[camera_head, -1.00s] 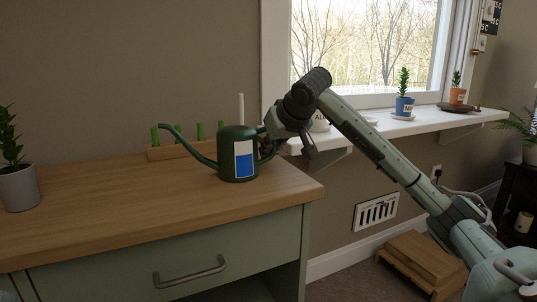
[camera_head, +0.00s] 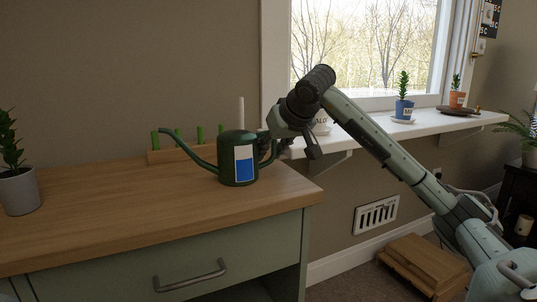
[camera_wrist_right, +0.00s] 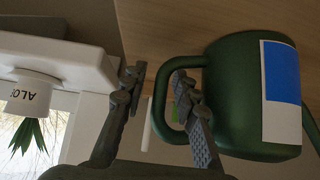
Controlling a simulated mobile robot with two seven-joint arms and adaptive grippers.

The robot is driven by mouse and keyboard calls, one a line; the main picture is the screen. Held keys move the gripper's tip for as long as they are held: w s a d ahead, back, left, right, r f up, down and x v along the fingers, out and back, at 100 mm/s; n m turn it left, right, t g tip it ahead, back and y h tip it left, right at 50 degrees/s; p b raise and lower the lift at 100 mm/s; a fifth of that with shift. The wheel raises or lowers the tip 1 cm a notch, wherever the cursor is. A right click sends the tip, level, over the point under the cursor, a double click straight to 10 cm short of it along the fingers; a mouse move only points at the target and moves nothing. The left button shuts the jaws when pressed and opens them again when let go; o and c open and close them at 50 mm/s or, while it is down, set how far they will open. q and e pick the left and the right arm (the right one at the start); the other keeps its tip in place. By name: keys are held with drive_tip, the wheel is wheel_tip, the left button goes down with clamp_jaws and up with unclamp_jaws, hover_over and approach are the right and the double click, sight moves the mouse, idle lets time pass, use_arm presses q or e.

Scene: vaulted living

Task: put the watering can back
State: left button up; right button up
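The dark green watering can (camera_head: 228,172) stands upright on the wooden top of the cabinet (camera_head: 120,225), its spout to the left and its handle to the right. It has a white and blue level panel on its side. My right gripper (camera_head: 268,143) is at the handle side of the can. In the right wrist view, the can (camera_wrist_right: 230,95) is close on the right. My right gripper (camera_wrist_right: 160,88) is open, with the handle between its fingers; one finger appears inside the handle loop. A gap shows between the other finger and the handle. My left gripper is not in view.
A wooden rack (camera_head: 168,156) with green markers stands behind the can. A potted plant (camera_head: 18,190) is at the far left. The white windowsill (camera_head: 435,123) holds a white pot partly hidden by my arm, a blue pot (camera_head: 403,110) and an orange pot (camera_head: 457,99). The front cabinet top is clear.

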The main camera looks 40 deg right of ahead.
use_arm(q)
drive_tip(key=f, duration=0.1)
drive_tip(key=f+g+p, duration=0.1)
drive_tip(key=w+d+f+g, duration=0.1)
use_arm(e)
drive_tip(key=v, duration=1)
drive_tip(key=shift+s+r, duration=0.2)
